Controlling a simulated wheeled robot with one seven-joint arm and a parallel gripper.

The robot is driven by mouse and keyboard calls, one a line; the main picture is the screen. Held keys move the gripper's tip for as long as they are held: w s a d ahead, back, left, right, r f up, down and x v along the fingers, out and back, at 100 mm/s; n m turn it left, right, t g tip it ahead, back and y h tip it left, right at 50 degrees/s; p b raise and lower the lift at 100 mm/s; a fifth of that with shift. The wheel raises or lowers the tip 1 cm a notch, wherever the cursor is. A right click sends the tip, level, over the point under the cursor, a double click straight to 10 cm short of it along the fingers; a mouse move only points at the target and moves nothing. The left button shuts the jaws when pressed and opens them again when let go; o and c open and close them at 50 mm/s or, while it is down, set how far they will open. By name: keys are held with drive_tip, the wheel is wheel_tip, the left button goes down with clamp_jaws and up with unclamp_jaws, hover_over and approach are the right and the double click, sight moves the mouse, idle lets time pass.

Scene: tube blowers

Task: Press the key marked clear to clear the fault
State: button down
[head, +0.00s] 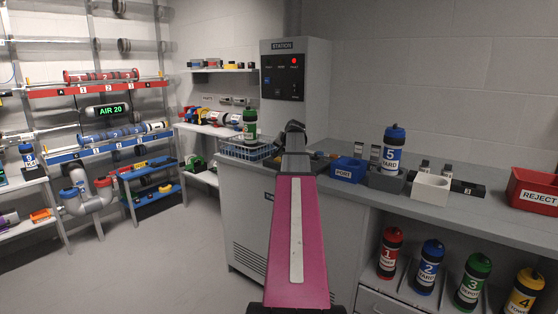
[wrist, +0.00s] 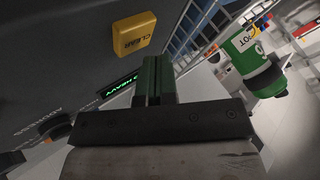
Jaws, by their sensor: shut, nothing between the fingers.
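The yellow key marked CLEAR (wrist: 134,34) is on a dark panel in the upper left of the wrist view. My gripper (wrist: 154,62) is shut and empty, its green fingertips just below and right of the key in the picture. A small gap shows between them, and the key looks untouched. A small green-lit display (wrist: 119,86) that seems to read HEAVY sits left of the fingers. In the head view my gripper (head: 293,130) is over the counter, its fingertips mostly hidden by my arm; the key does not show there.
A green carrier (wrist: 252,55) stands right of my fingers by a wire basket (head: 240,151). A dark knob (wrist: 57,127) is on the panel at left. The STATION cabinet (head: 315,75) shows a red light. A blue bin (head: 347,171) lies right of my arm.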

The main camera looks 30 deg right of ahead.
sight(280, 158)
drive_tip(key=shift+f, duration=0.8)
idle(0.9)
drive_tip(key=shift+r, duration=0.8)
drive_tip(key=shift+r, duration=2.55)
drive_tip(key=shift+s, duration=0.15)
